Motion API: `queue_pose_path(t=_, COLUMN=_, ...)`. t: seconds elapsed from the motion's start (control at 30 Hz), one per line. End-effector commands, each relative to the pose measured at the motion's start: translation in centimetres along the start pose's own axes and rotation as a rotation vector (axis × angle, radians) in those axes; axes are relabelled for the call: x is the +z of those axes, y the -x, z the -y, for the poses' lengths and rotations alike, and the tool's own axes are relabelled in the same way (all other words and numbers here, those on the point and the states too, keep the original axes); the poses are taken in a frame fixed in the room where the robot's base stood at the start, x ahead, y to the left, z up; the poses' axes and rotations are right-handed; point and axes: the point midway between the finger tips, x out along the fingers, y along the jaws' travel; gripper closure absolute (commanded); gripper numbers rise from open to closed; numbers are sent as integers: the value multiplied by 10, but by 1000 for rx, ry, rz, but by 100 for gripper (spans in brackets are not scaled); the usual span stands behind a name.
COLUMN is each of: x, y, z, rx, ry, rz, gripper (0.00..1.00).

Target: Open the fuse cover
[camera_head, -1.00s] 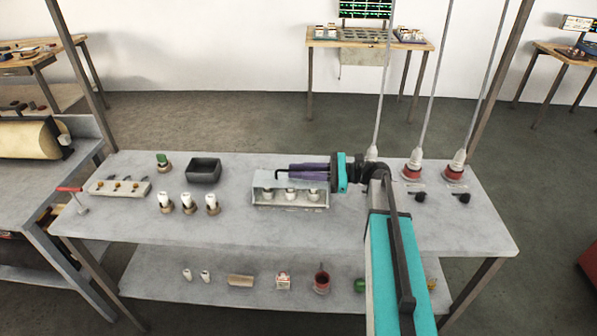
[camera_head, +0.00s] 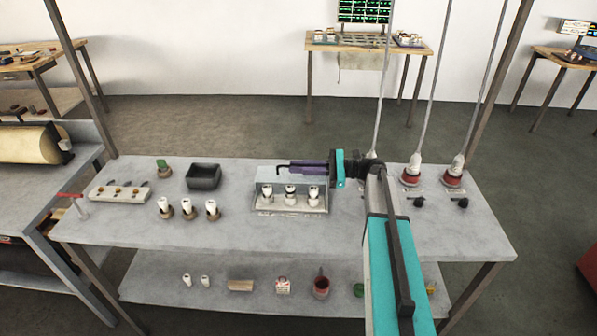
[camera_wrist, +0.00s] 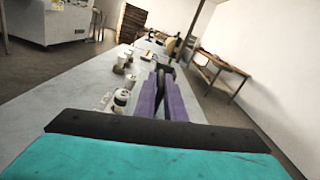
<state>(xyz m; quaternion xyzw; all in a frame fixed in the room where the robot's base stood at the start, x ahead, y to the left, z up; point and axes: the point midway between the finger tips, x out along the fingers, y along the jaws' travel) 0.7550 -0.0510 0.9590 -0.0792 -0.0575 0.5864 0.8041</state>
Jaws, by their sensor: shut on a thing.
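The fuse box (camera_head: 262,208) is on the grey table, with several white fuses (camera_head: 290,190) in a row showing clearly. Its cover appears as a thin pale panel (camera_head: 265,182) at the back; it looks raised, but its edges and exact angle are hard to tell. My gripper (camera_head: 290,167), with purple fingers, reaches in from the right above the back of the box. It is shut on a dark bar-like handle (camera_head: 280,172) at the cover. In the wrist view, the purple fingers (camera_wrist: 165,85) close around a dark thin piece, with white fuses beside them at left.
A black open bin (camera_head: 204,184) and several white fuses in brown bases stand left of the box. A switch panel (camera_head: 120,197) is farther left. Red-based insulators (camera_head: 411,181) with cables and black knobs are at right. The front of the table is clear.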

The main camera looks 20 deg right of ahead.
Motion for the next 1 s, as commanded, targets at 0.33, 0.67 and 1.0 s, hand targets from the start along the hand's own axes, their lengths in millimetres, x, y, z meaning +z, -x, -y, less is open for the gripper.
queue_pose_path(t=0.33, x=-4, y=0, z=23, rx=1, ry=3, rz=1, gripper=100)
queue_pose_path(t=0.67, x=-4, y=0, z=22, rx=1, ry=3, rz=1, gripper=85)
queue_pose_path(t=1.0, x=-4, y=0, z=22, rx=1, ry=1, rz=1, gripper=74)
